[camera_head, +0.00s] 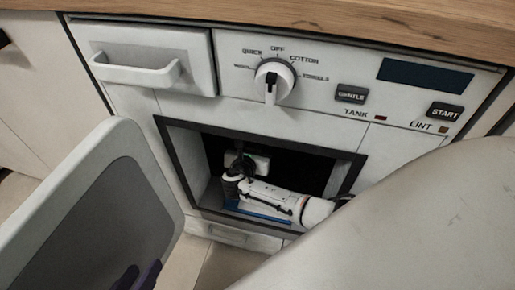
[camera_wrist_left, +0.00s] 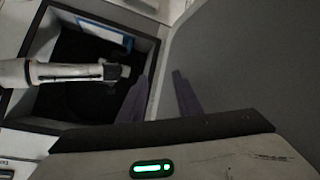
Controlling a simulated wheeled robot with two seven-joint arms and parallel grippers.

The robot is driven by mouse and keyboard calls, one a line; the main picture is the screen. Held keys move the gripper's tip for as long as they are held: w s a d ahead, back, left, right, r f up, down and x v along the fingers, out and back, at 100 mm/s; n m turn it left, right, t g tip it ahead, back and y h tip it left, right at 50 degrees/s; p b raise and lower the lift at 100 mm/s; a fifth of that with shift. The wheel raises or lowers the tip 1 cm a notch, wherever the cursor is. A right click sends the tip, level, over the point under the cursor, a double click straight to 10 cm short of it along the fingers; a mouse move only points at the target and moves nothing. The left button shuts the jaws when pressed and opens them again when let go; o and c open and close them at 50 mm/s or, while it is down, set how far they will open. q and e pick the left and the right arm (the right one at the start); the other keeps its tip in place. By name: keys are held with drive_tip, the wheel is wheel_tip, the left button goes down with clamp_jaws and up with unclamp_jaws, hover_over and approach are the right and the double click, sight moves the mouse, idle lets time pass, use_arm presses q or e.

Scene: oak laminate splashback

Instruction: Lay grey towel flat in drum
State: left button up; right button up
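The square drum opening (camera_head: 348,172) is a dark cavity with a dark frame in the white appliance front. My right arm reaches into it, and its gripper (camera_head: 243,160) is deep inside, with its fingers hidden. A blue-edged, pale flat item (camera_head: 258,215) lies inside near the drum's front edge; it also shows in the left wrist view (camera_wrist_left: 103,30). I cannot make out a grey towel. My left gripper (camera_head: 138,277) is outside the drum, in front of the open door. Its purple fingers (camera_wrist_left: 160,76) are apart with nothing between them.
The open door (camera_head: 100,195) stands at the left of the opening. A drawer with a white handle (camera_head: 135,72), a dial (camera_head: 273,82) and buttons sit above. A wooden worktop (camera_head: 330,25) overhangs the top. My pale arm covers the lower right.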

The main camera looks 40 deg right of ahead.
wheel_tip(320, 180, down, 2)
drive_tip(key=shift+f+b, duration=0.1)
drive_tip(key=shift+b, duration=0.3)
drive_tip(key=shift+w, duration=0.1)
use_arm(q)
drive_tip(key=shift+d+r+h, duration=0.35)
drive_tip(key=shift+r+h, duration=0.05)
drive_tip(key=shift+r, duration=0.15)
use_arm(e)
drive_tip(key=o, duration=1.2)
